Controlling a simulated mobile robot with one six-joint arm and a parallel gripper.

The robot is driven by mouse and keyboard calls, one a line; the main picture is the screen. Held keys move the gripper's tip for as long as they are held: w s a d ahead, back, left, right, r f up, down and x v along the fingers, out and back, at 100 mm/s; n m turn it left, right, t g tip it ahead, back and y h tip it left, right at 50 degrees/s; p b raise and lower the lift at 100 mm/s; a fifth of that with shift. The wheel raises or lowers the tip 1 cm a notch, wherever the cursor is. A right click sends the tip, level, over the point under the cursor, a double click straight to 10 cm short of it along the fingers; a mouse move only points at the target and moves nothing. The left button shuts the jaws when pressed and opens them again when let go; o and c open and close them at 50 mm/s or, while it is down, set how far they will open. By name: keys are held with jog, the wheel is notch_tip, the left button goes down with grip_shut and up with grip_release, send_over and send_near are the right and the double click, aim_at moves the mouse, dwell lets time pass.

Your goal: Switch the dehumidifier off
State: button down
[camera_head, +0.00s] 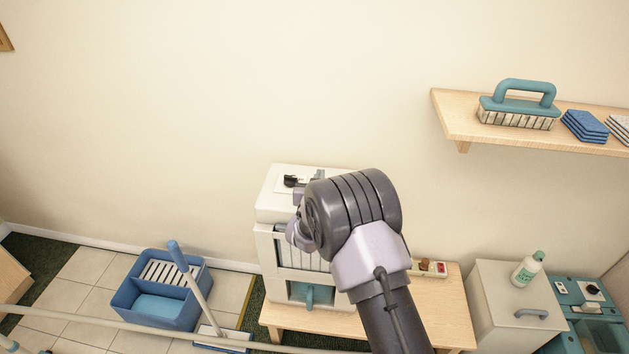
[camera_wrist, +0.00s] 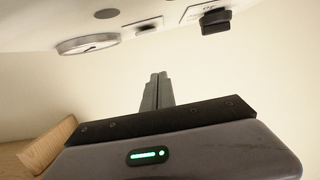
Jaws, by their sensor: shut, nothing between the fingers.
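A white box-shaped appliance, which looks like the dehumidifier (camera_head: 268,205), stands on a low wooden bench, with a slatted front and a teal part low down. A black knob (camera_head: 291,181) sits on a pale plate on its top. In the wrist view, the black knob (camera_wrist: 215,22) is at the upper right of a white surface, with a small dark switch-like part (camera_wrist: 148,26) and a round grey disc (camera_wrist: 88,45) to its left. My gripper (camera_wrist: 158,77) is shut and empty, its fingertips apart from the knob in the picture. My arm hides the appliance's right side.
A power strip (camera_head: 428,268) with a red switch lies on the bench (camera_head: 445,300). A white cabinet (camera_head: 495,300) bearing a bottle (camera_head: 527,269) stands right. A shelf (camera_head: 455,122) holds a brush and sponges. A blue mop bucket (camera_head: 150,310) and a mop stand on the floor at left.

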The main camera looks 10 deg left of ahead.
jog(key=s, duration=0.1)
jog(key=s+r, duration=0.1)
jog(key=s, duration=0.1)
jog(key=s+r+p, duration=0.1)
jog(key=s, duration=0.1)
jog(key=shift+s+d, duration=0.1)
jog(key=shift+d, duration=0.05)
